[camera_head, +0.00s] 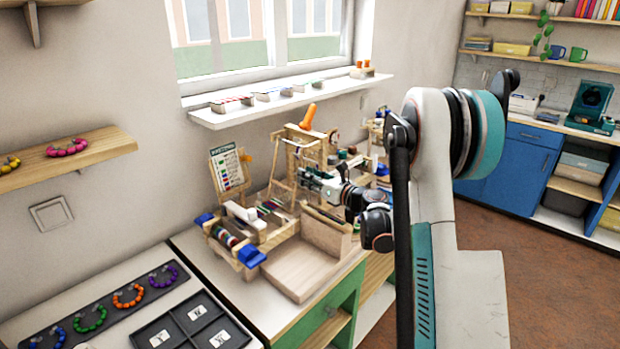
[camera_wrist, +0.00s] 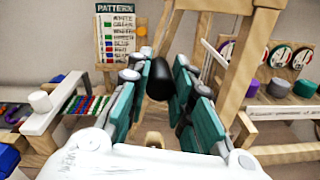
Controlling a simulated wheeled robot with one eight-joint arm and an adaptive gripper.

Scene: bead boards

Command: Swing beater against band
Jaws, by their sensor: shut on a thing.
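My gripper (camera_head: 312,182) is at the wooden bead loom, beside its upright frame (camera_head: 300,148). In the wrist view, the teal finger pads of my gripper (camera_wrist: 160,85) stand on both sides of a dark rounded knob (camera_wrist: 160,78), and the gripper is shut on it. I take the knob for the beater's grip; the rest of the beater is mostly hidden by the gripper. The band of coloured beads (camera_wrist: 88,105) lies left of the gripper, apart from it. It also shows small on the loom in the head view (camera_head: 268,208).
A pattern card (camera_head: 229,168) stands behind the loom. A wooden tray (camera_head: 305,270) lies in front, with bead spools (camera_head: 228,238) to its left. A dark board with bead rings (camera_head: 110,310) lies front left.

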